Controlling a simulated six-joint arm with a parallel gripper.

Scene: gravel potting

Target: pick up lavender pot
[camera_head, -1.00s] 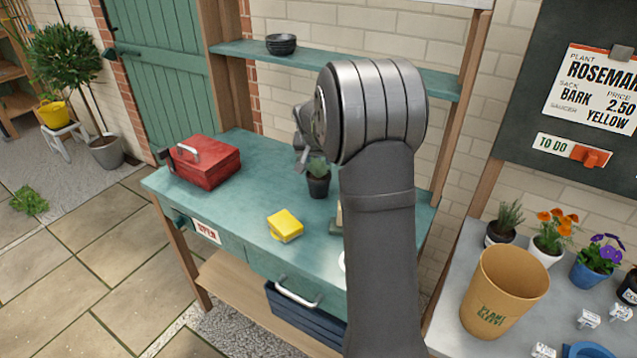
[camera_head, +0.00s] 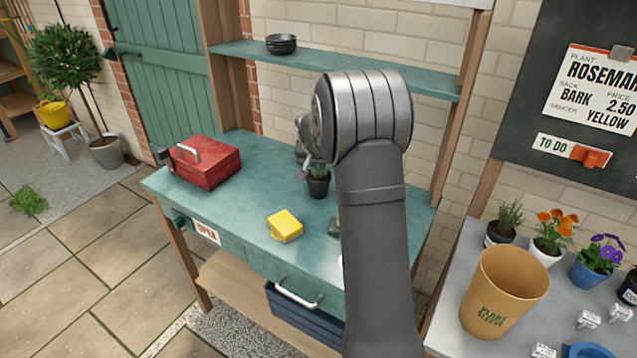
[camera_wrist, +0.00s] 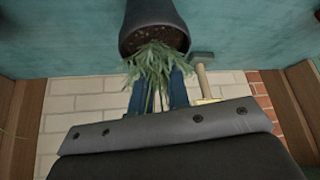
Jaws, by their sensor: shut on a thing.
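The lavender pot (camera_head: 318,187) is a small dark pot with narrow green leaves, upright on the teal bench; I see no flowers on it. In the wrist view the pot (camera_wrist: 153,14) appears at the top, with its dark soil and drooping leaves towards me. My gripper (camera_wrist: 158,88) has its two blue fingers on either side of the leaves, reaching to the rim, and is shut on the plant or pot; the leaves hide the exact contact. In the head view my arm hides most of the gripper.
A red toolbox (camera_head: 207,163) and a yellow block (camera_head: 285,226) stand on the bench to the left. Dark bowls (camera_head: 281,45) sit on the shelf above. A wooden-handled thing (camera_wrist: 203,82) shows beside the pot. The right table holds a tan plant-sleeve bin (camera_head: 505,293) and potted flowers.

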